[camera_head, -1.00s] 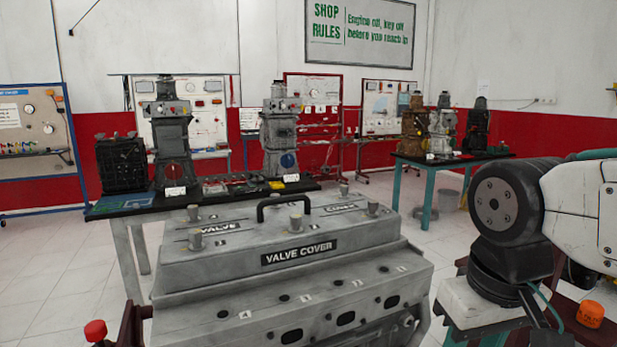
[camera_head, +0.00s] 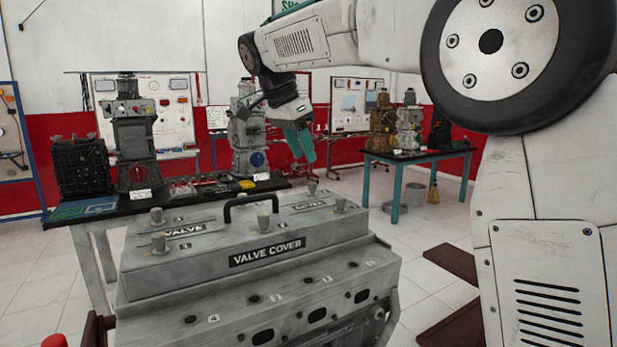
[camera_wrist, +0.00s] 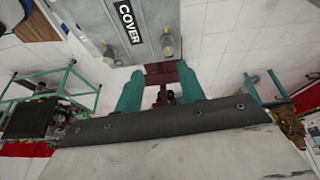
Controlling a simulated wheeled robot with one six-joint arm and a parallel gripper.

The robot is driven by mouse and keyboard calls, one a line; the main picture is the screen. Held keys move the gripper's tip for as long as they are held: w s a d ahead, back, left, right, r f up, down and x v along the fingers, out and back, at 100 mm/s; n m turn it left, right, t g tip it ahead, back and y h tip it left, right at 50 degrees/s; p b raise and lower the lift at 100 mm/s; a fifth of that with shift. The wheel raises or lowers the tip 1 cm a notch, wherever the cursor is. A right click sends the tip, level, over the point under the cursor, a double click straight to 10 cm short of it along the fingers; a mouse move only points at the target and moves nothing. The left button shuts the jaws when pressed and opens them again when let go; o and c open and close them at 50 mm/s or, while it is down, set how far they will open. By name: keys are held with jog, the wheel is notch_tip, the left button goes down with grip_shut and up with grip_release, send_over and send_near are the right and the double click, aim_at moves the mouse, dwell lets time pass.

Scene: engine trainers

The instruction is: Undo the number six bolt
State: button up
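The grey valve cover (camera_head: 200,258) sits on the engine block, with several bolts standing up along its edges. I see bolts at its front left (camera_head: 159,243), back left (camera_head: 156,216), front middle (camera_head: 264,222), right (camera_head: 341,205) and back right (camera_head: 312,188). The small number tags beside them are too small to read, so I cannot tell which is number six. My gripper (camera_head: 304,157) has teal fingers and hangs above the back right of the cover. In the wrist view the fingers (camera_wrist: 160,82) are apart and empty, with two bolts (camera_wrist: 167,46) (camera_wrist: 108,51) beyond them.
A black handle (camera_head: 250,199) arches over the cover's middle. Behind stands a dark-topped bench (camera_head: 100,212) with engine parts. A teal-legged table (camera_head: 420,166) with engines stands at the back right. White tiled floor is open between them.

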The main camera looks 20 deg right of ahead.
aim_at(311, 183)
jog(key=shift+m, duration=0.4)
jog(key=x, duration=0.2)
jog(key=w+x, duration=0.1)
jog(key=x, duration=0.4)
jog(key=shift+w+a+f, duration=0.15)
jog(key=shift+w+f, duration=0.1)
jog(key=shift+f, duration=0.05)
grip_shut()
